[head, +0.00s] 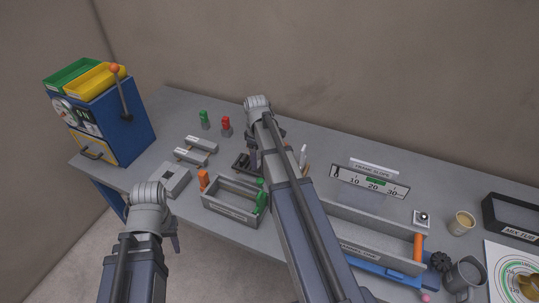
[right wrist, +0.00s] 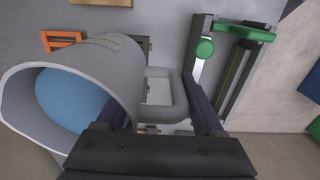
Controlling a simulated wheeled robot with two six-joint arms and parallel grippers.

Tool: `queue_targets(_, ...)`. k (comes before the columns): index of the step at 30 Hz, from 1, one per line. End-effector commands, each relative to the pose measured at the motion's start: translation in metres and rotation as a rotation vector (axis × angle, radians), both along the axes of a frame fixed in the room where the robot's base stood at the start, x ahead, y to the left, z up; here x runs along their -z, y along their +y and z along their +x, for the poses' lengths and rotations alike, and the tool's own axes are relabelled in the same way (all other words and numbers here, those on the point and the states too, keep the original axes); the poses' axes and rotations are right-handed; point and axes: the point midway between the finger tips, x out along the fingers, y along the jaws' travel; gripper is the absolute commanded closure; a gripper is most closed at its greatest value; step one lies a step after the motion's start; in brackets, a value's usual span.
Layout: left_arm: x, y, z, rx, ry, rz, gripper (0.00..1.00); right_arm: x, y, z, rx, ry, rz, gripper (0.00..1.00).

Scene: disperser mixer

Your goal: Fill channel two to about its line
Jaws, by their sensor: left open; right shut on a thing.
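My right gripper (right wrist: 160,97) is shut on the handle of a grey jug (right wrist: 115,75). Its wide mouth faces left in the right wrist view, with blue material (right wrist: 68,100) inside. I cannot tell how far it tilts. In the head view my right arm hides most of this jug and its gripper, above the table middle. My left gripper (head: 172,240) is open and empty at the table's front edge, below a grey block (head: 174,180). I cannot make out channel two or its line.
A grey open box (head: 228,212) has an orange piece (head: 203,180) and a green piece (head: 261,202) at its ends. A blue machine (head: 125,130) stands left. A long grey trough (head: 362,248), a metal mug (head: 464,276) and a beige cup (head: 461,223) stand right.

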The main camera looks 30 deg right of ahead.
Motion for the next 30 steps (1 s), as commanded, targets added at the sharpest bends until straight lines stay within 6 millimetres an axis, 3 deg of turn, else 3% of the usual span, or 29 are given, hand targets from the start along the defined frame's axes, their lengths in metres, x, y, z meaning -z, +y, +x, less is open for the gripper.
queue_targets(7, -0.02, 0.0, 0.0, -0.002, 0.0, 0.0, 0.56, -0.02, 0.07, 0.002, 0.164, -0.002, -0.002, 1.0)
queue_targets(12, -0.038, 0.0, 0.0, -0.003, 0.0, -0.001, 0.56, -0.038, 0.142, -0.004, 0.351, -0.005, -0.003, 1.0)
queue_targets(18, -0.052, 0.0, 0.0, -0.004, 0.0, -0.001, 0.56, -0.052, 0.208, -0.018, 0.546, -0.009, -0.003, 1.0)
queue_targets(24, -0.059, 0.0, 0.0, -0.005, 0.0, -0.001, 0.56, -0.059, 0.243, -0.028, 0.659, -0.01, -0.003, 1.0)
queue_targets(30, -0.06, 0.0, 0.0, -0.005, 0.0, -0.001, 0.56, -0.06, 0.251, -0.03, 0.693, -0.011, -0.002, 1.0)
